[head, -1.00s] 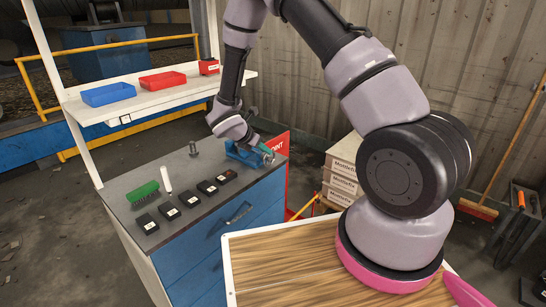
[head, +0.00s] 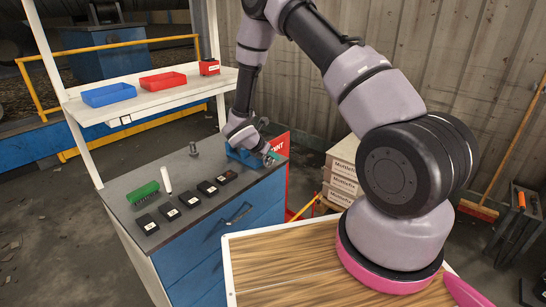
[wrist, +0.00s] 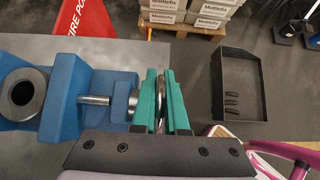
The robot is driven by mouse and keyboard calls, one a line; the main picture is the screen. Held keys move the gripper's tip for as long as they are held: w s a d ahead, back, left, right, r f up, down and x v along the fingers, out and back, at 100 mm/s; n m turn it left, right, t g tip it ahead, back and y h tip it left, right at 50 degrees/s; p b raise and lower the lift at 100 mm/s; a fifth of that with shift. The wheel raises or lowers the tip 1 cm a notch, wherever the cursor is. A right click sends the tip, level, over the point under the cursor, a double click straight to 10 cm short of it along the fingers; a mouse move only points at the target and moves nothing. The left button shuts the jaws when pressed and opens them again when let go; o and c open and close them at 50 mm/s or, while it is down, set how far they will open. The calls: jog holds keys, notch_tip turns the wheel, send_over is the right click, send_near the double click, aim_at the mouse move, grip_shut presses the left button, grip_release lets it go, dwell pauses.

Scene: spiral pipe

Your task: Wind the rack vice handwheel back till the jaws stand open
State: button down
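The blue rack vice (head: 240,155) stands at the far right corner of the grey bench top. In the wrist view its blue body (wrist: 100,88) fills the left side, with a short steel screw shaft (wrist: 95,101) running right from it. The silver handwheel (wrist: 162,92) is seen edge-on at the shaft's end. My gripper (wrist: 163,100) has its two green fingers on either side of the handwheel rim, with little or no gap showing, and appears shut on it. In the head view my gripper (head: 268,157) is at the vice's right end. The jaw opening cannot be made out.
The bench (head: 130,181) also bears a green brush (head: 143,192), a white cylinder, a standing bolt and several black blocks. A shelf with blue (head: 108,95) and red bins (head: 163,82) is behind. Boxes (head: 342,170) and a red sign (head: 280,146) stand right of the bench.

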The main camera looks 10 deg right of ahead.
jog(key=shift+a, duration=0.1)
jog(key=t+h, duration=0.2)
jog(key=h, duration=0.1)
jog(key=shift+s+a+r, duration=0.1)
jog(key=shift+a+r, duration=0.05)
jog(key=shift+r, duration=0.15)
jog(key=shift+s+a+r+t+h, duration=0.1)
jog(key=shift+r+t+h, duration=0.05)
jog(key=shift+t+h, duration=0.6)
jog(key=shift+r+t+h, duration=0.15)
jog(key=shift+t+h, duration=0.4)
jog(key=shift+h, duration=0.3)
jog(key=c, duration=1.2)
grip_release()
jog(key=v, duration=1.1)
jog(key=shift+f, duration=0.1)
